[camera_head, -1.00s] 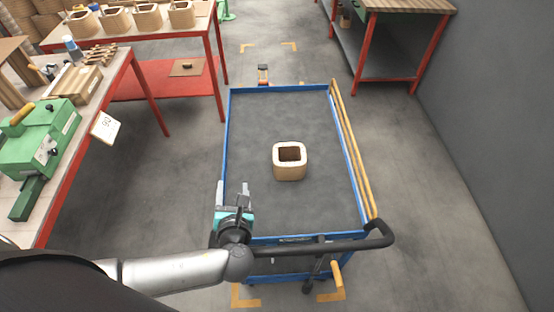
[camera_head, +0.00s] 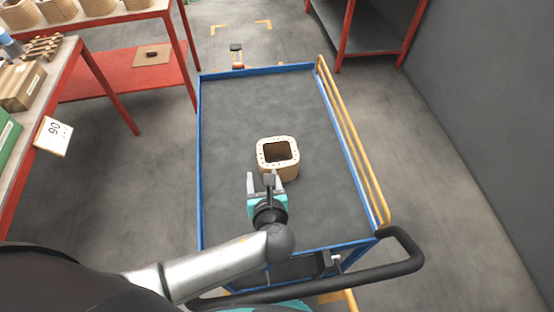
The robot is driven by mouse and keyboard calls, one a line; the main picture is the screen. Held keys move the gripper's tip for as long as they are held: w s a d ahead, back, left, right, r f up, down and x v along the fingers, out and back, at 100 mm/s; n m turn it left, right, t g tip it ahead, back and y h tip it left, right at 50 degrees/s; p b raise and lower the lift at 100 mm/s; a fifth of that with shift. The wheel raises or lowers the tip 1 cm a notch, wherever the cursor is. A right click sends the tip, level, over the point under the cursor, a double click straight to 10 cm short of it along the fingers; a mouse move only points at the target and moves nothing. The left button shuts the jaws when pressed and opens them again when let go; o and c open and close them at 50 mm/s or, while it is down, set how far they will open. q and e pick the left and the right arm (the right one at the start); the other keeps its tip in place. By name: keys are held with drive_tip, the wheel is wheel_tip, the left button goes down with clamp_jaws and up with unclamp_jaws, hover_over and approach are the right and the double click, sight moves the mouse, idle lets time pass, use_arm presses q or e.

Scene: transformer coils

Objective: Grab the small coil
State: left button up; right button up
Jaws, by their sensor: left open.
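The small coil (camera_head: 291,170) is a tan, squarish hollow ring with a pale top rim, and it stands upright on the dark top of the blue-edged cart (camera_head: 235,120). My left gripper (camera_head: 262,180) is open, close to the near side of the coil, its fingers pointing toward it. One fingertip overlaps the coil's near wall in the picture; I cannot tell whether they touch. Nothing shows between the fingers. My right gripper is not in view.
The cart has a black handle (camera_head: 405,262) at its near end and yellow rails (camera_head: 350,130) on the right. More coils (camera_head: 60,10) stand on a table at the back left. A red-legged bench (camera_head: 370,30) is at the back right. The cart top around the coil is clear.

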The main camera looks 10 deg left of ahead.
sight(260, 154)
use_arm(q)
drive_tip(key=b+x, duration=0.2)
drive_tip(key=x, duration=0.5)
drive_tip(key=shift+w+a+f, duration=0.1)
drive_tip(key=shift+w+f, duration=0.05)
drive_tip(key=shift+w, duration=0.2)
drive_tip(key=x, duration=0.1)
drive_tip(key=b+x, duration=0.1)
drive_tip(key=x, duration=0.3)
drive_tip(key=shift+w+d+b, duration=0.15)
drive_tip(key=shift+d+b, duration=0.1)
drive_tip(key=shift+b, duration=0.15)
clamp_jaws()
idle(0.4)
